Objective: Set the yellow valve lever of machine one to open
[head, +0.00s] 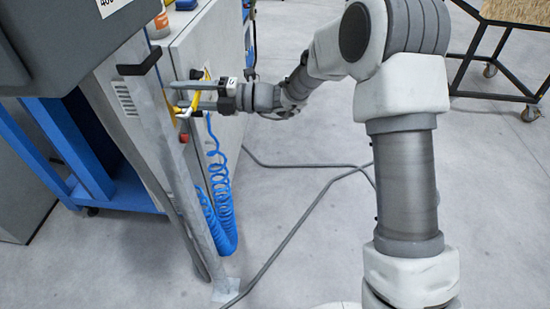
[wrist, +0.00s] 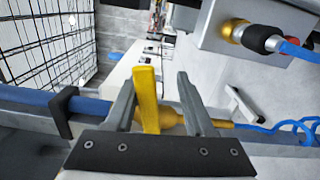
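The yellow valve lever (wrist: 147,98) stands between the two fingers of my gripper (wrist: 158,78) in the wrist view. It points up in that picture, across the line of the pipe. The fingers are apart, and the lever is nearer the left finger; I cannot tell whether they touch. The brass-coloured valve body (wrist: 172,117) is behind the fingers and partly hidden. In the head view my gripper (head: 180,94) is at the machine's front post, and a little yellow of the lever (head: 190,104) shows beside the fingers.
A blue pipe (wrist: 32,97) runs left of the valve, with a dark bracket (wrist: 65,112) on it. A coiled blue hose (head: 222,190) hangs below my gripper. A grey box (wrist: 218,30) with a brass fitting is at upper right. Cables (head: 300,215) lie on the open floor.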

